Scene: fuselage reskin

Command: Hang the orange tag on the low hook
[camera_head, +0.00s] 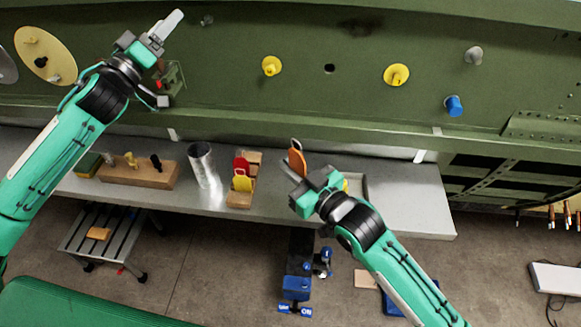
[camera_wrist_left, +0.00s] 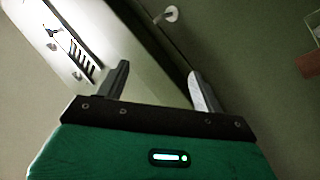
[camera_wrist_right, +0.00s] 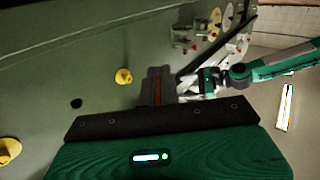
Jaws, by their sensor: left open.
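The orange tag (camera_head: 297,161) is upright between the fingers of my right gripper (camera_head: 292,168), above the shelf and in front of the green panel. In the right wrist view the fingers (camera_wrist_right: 160,84) are close together with a strip of orange between them. My left gripper (camera_head: 163,62) is open at the upper left, by a small bracket with a red part (camera_head: 170,80) on the panel. Its spread fingers (camera_wrist_left: 157,86) hold nothing in the left wrist view. I cannot tell which fitting is the low hook.
Yellow pegs (camera_head: 271,66) (camera_head: 397,75), a grey peg (camera_head: 474,55) and a blue peg (camera_head: 453,105) stick out of the panel. The grey shelf (camera_head: 410,205) bears a metal cylinder (camera_head: 204,165), a wooden block (camera_head: 140,173) and a rack with red and yellow tags (camera_head: 243,183).

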